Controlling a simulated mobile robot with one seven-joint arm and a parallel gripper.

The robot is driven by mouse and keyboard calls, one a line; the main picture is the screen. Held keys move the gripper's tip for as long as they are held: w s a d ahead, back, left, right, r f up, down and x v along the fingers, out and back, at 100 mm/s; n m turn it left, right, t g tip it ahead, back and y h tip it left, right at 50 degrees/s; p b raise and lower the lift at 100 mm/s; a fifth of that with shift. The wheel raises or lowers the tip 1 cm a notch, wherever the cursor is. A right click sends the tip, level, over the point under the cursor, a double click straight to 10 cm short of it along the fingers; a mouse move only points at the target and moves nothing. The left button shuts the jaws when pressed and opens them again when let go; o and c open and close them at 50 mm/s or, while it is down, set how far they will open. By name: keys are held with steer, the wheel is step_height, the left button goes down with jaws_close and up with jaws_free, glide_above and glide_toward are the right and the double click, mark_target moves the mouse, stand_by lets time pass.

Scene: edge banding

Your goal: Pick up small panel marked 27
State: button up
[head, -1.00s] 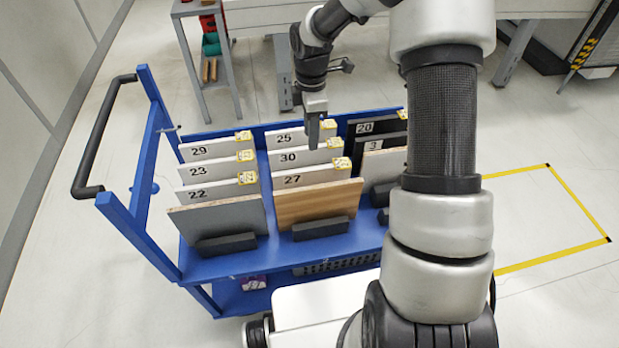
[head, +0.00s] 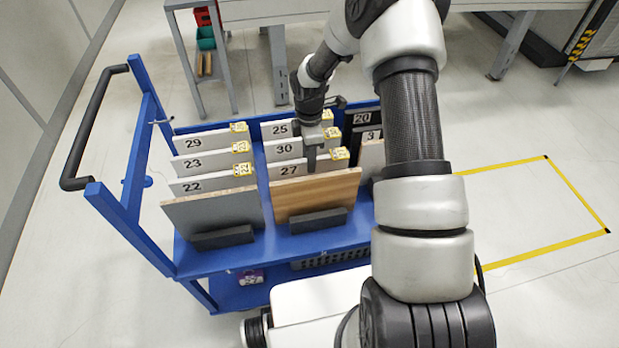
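The small white panel marked 27 (head: 289,170) stands upright in the middle column of the blue cart, just behind a wood-grain panel that hides its lower part. It has a yellow label at its top right corner. My gripper (head: 311,163) points down at the top edge of panel 27, right of its number and left of its label. The fingers line up with the panel's top edge, but I cannot tell whether they touch or straddle it. The finger gap does not show from this side.
White panels marked 30 (head: 284,148) and 25 (head: 279,129) stand close behind panel 27. The wood-grain panel (head: 315,195) stands close in front. Panels 29, 23 and 22 (head: 192,186) and a grey panel fill the left column. Dark panel 20 (head: 362,118) is at right.

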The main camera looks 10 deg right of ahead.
step_height(320, 180, down, 3)
steer(key=shift+r, duration=0.15)
jaws_close()
steer(key=shift+w+r, duration=0.1)
stand_by(1.2)
